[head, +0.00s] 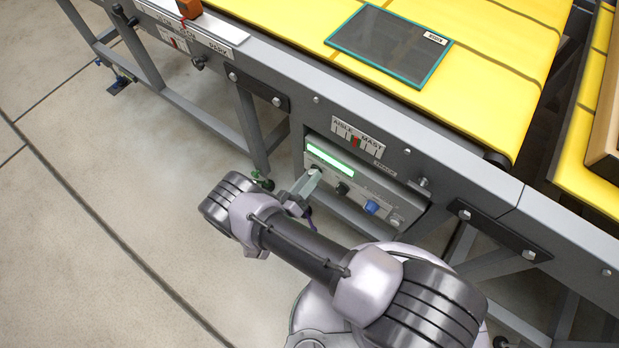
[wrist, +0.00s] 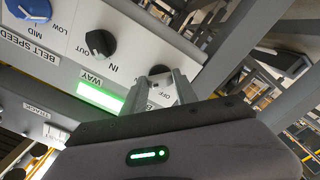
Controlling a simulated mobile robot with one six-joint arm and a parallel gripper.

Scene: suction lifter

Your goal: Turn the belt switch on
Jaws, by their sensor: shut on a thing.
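The control panel (head: 392,205) is a pale box under the yellow conveyor, with a lit green display (head: 335,160). My gripper (head: 314,175) reaches its left end. In the wrist view, my gripper (wrist: 163,80) has its two fingers closed around a small dark switch (wrist: 160,70) on the panel (wrist: 70,55), by the label OFF. I take this to be the belt switch; its exact setting is hidden by the fingers. A black IN/OUT knob (wrist: 101,43) and a blue belt speed knob (wrist: 38,10) sit beside it.
The conveyor belt (head: 470,45) bears a dark teal-edged panel (head: 390,45). The grey frame rail (head: 440,155) overhangs the control panel. An orange block (head: 189,8) is at the upper left. Bare floor (head: 90,220) lies to the left.

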